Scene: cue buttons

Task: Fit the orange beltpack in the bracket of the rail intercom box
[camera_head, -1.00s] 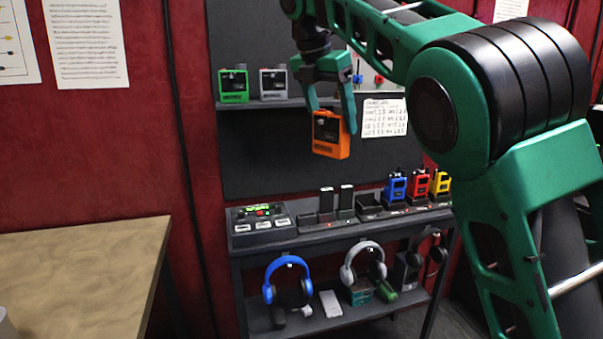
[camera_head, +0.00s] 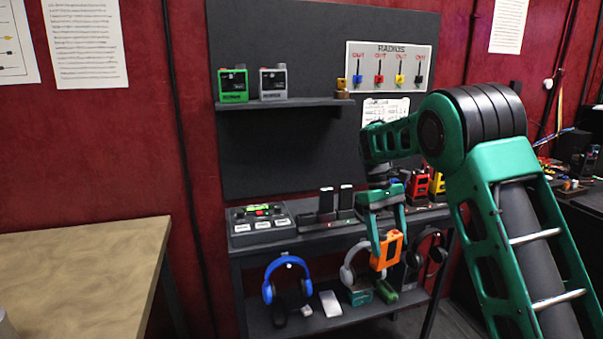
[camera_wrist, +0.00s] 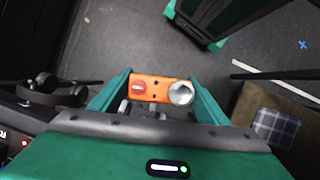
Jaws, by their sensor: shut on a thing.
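My gripper (camera_head: 390,242) is shut on the orange beltpack (camera_head: 386,254) in the head view. It holds the beltpack in the air in front of the equipment rack, below the edge of the rack's upper deck. In the wrist view the beltpack (camera_wrist: 153,91) sits between my green fingers, its end with a red knob and a silver round part facing the camera. I cannot tell which thing is the rail intercom box, and no bracket can be made out.
A console (camera_head: 262,226) and charger slots stand on the rack's deck. A blue headset (camera_head: 268,291) and a grey headset (camera_head: 347,276) hang below. Green (camera_head: 233,86) and grey (camera_head: 273,84) beltpacks stand on the upper shelf. A wooden table (camera_head: 80,270) is at left.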

